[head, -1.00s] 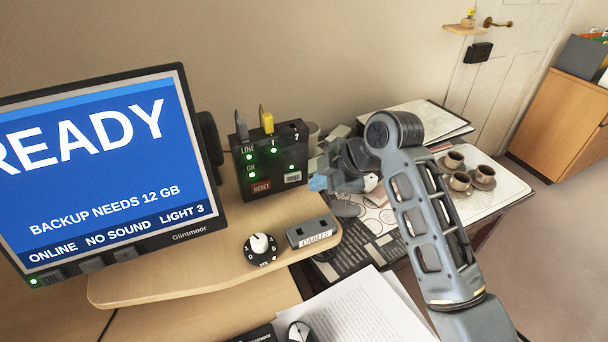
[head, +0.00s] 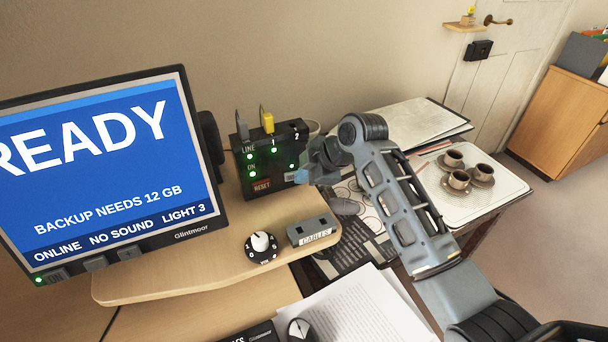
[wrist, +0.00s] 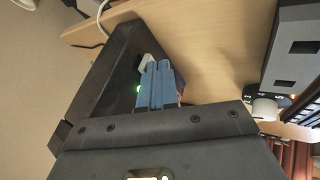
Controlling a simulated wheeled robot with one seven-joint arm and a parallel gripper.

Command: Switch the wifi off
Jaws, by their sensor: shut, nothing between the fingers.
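The black router box (head: 271,158) stands on the raised wooden shelf beside the monitor. Its front has several green lights, the labels LINE and ON, and a red RESET label (head: 261,186). A grey plug and a yellow plug (head: 267,122) stick up from its top. My gripper (head: 301,176) is at the right part of the router's front, its blue fingertips together and empty. In the wrist view the blue fingers (wrist: 158,84) are side by side, over the router's dark case (wrist: 108,75) and a green light. I cannot tell whether they touch it. The fingers hide part of the front.
The monitor (head: 100,160) at left reads ONLINE. A round knob (head: 261,245) and a CABLES box (head: 313,230) sit on the shelf in front of the router.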

